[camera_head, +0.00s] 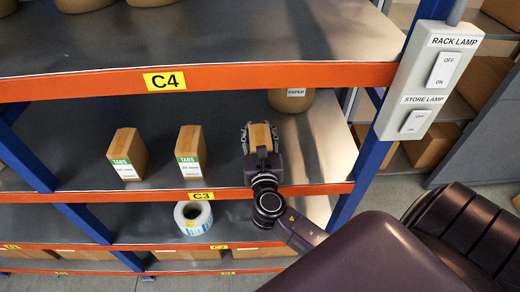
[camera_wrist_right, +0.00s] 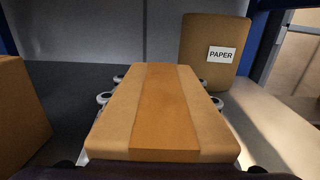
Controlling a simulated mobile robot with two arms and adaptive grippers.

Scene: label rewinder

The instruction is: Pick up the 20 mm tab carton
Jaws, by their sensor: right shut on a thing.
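My right gripper (camera_head: 261,130) is shut on a brown carton (camera_head: 260,138) with a darker tape stripe, at the right of the cartons on the C3 shelf. In the right wrist view the held carton (camera_wrist_right: 155,105) fills the middle, with finger parts on both sides. Its label is hidden, so I cannot read its size, and I cannot tell whether it touches the shelf. Two similar cartons stand to its left, a far-left carton (camera_head: 127,153) and a middle carton (camera_head: 190,151). Both have green and white TABS labels whose sizes are too small to read surely. My left gripper is not in view.
A brown PAPER container (camera_head: 291,98) stands behind the held carton, to the right. The orange C4 beam (camera_head: 220,80) runs above, and the C3 beam (camera_head: 130,197) edges the shelf. A label roll (camera_head: 193,217) lies below. A lamp switch box (camera_head: 430,80) is at right.

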